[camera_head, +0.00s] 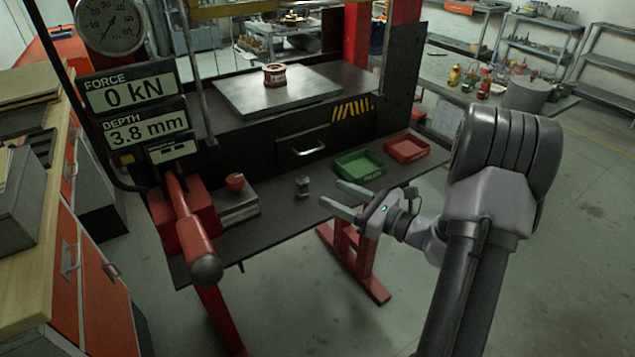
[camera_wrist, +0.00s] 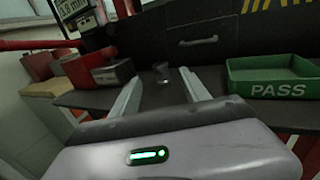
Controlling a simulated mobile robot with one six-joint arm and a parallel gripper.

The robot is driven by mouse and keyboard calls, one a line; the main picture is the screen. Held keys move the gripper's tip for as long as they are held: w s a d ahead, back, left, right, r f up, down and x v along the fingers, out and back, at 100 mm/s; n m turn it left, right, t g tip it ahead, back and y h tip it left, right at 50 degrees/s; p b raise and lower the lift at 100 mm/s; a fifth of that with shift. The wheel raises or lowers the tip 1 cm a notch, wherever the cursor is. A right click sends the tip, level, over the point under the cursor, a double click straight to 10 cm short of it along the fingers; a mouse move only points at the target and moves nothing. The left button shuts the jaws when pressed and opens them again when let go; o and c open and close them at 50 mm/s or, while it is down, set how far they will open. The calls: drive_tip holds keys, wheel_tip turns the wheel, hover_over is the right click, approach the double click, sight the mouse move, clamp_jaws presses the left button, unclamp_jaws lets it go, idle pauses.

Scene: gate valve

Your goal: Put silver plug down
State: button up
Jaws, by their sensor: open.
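A small silver plug (camera_head: 302,187) stands on the dark bench shelf, between the grey box with the red knob and the green tray. In the wrist view the plug (camera_wrist: 161,72) shows ahead of my gripper, seen between the two fingers. My gripper (camera_head: 338,199) is open and empty in the head view, to the right of the plug and apart from it. Its two fingers (camera_wrist: 160,95) are spread wide in the wrist view and point toward the plug.
A green tray (camera_head: 360,178) marked PASS in the wrist view (camera_wrist: 272,90) and a red tray (camera_head: 407,161) stand right of the plug. A grey box (camera_head: 238,212) with a red knob stands left. A red and white ring-shaped part (camera_head: 274,75) rests on the press plate (camera_head: 310,97).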

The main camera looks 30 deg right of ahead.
drive_tip(key=s+a+r+n+g+y, duration=0.1)
drive_tip(key=s+a+r+n+g, duration=0.15)
drive_tip(key=a+n+g, duration=0.4)
drive_tip(key=s+a+r+n+g+y, duration=0.1)
drive_tip(key=s+a+n, duration=0.25)
drive_tip(key=a, duration=0.55)
drive_tip(key=s+a+r+n+g+y, duration=0.1)
drive_tip(key=s+a+r+n+g, duration=0.2)
drive_tip(key=a, duration=0.5)
drive_tip(key=s+a+r+n+h, duration=0.1)
drive_tip(key=s+r+n+h, duration=0.1)
drive_tip(key=s+n+h, duration=0.6)
drive_tip(key=s+n, duration=0.4)
drive_tip(key=n, duration=0.1)
drive_tip(key=shift+s+r+n, duration=0.25)
drive_tip(key=shift+n, duration=0.15)
